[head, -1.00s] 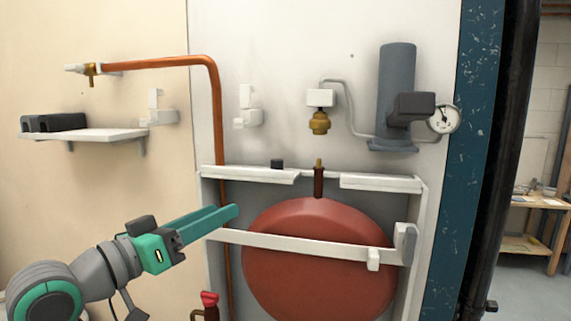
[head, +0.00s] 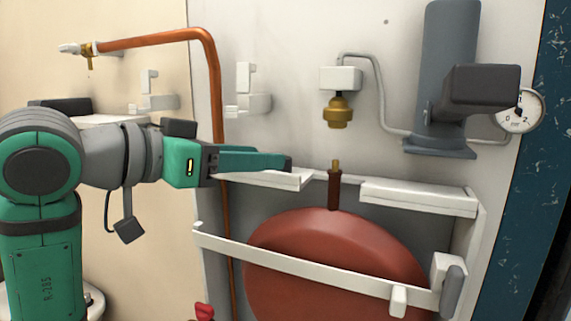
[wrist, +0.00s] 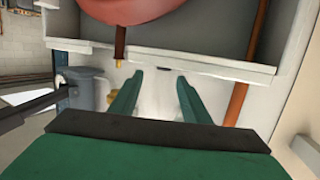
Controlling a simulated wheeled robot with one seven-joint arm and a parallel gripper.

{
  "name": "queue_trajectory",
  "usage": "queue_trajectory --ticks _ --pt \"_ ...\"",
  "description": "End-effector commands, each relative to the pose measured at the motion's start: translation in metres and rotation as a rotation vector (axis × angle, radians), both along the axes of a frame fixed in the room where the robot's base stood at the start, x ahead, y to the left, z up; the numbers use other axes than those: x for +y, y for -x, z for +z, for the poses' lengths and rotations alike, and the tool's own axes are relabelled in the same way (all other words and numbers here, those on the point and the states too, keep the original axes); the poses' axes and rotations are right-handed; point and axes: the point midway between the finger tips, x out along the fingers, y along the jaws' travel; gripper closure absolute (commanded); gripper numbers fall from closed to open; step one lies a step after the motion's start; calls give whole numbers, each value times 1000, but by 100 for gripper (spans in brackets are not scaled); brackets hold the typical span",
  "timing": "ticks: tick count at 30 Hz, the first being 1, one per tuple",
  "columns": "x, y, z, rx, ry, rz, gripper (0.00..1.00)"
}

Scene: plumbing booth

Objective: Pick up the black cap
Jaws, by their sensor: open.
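My gripper (head: 284,163) reaches in from the left in the head view, its green fingers nearly level over the left white ledge (head: 262,179) above the red tank. In the wrist view, my gripper (wrist: 160,74) is open, its two fingers apart, with the ledge's white edge (wrist: 215,68) beyond the tips. The black cap, a small dark block on that ledge one second ago, cannot be made out clearly now. The fingertips cover its place in the head view, and whether it lies between them cannot be told.
The red tank (head: 325,255) with its brown stem (head: 334,188) stands behind a white bar (head: 300,266). A brass fitting (head: 338,112) hangs above the stem. A copper pipe (head: 217,90) runs down behind my fingers. A second ledge (head: 418,198) is at right.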

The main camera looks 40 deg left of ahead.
Motion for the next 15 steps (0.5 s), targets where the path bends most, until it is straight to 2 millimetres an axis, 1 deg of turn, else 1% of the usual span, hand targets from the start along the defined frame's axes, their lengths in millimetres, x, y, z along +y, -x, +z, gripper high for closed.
queue_trajectory --ticks 5,11,15 --pt "0 -10 -3 1 1 -1 57" --pt "2 -37 -10 2 2 0 57" --pt "0 -51 -13 0 1 0 57"
